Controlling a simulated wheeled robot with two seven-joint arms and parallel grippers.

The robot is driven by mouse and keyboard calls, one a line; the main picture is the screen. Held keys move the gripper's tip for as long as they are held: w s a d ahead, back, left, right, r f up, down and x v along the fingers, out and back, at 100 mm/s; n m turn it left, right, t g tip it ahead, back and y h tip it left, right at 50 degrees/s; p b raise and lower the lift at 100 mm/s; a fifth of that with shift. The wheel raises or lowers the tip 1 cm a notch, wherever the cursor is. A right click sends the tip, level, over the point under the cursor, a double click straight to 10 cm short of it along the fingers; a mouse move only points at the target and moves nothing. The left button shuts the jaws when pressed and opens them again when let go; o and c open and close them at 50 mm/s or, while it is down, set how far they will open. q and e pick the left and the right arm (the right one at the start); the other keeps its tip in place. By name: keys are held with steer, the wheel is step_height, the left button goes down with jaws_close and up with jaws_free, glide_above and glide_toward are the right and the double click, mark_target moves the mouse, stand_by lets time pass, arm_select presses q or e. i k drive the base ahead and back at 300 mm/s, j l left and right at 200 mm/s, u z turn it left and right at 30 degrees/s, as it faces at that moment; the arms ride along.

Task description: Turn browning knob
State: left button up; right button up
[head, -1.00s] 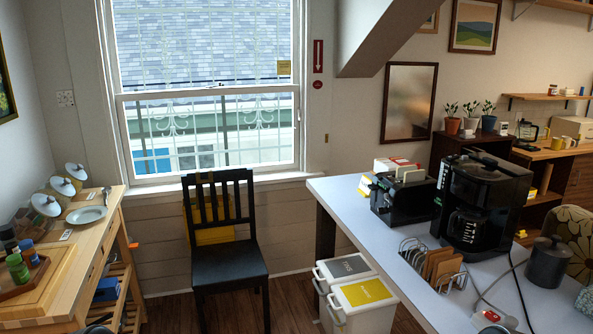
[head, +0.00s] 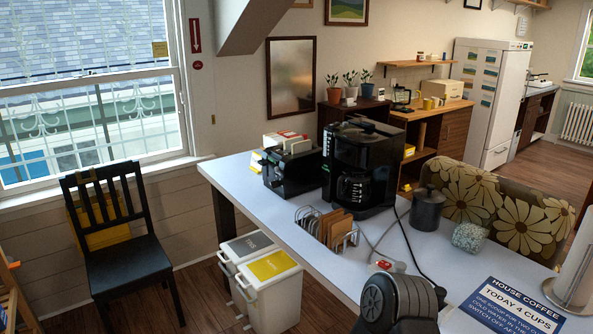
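The black toaster (head: 289,172) stands on the white-topped counter (head: 236,178), at its far end in the head view. Pale bread slices stick up from its slots. The side facing me to the left carries small controls, too small and dark to tell the browning knob apart or read its setting. Neither gripper is in view. A dark grey rounded part at the bottom centre looks like a link of my own arm.
A black coffee maker (head: 360,170) stands right of the toaster. In front are a wire rack with bread (head: 326,226), a cable (head: 402,240), a dark canister (head: 427,209) and a sign (head: 515,309). Bins (head: 268,292) and a black chair (head: 122,252) stand left of the counter.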

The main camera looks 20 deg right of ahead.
mark_target(275, 183)
steer(key=i+j+z, duration=0.4)
steer(key=j, duration=0.25)
steer(key=i+j+z, duration=0.15)
steer(key=i+j, duration=0.2)
steer(key=i+j+z, duration=0.2)
steer(key=j, duration=0.25)
steer(key=i+j+z, duration=0.2)
steer(key=j, duration=0.2)
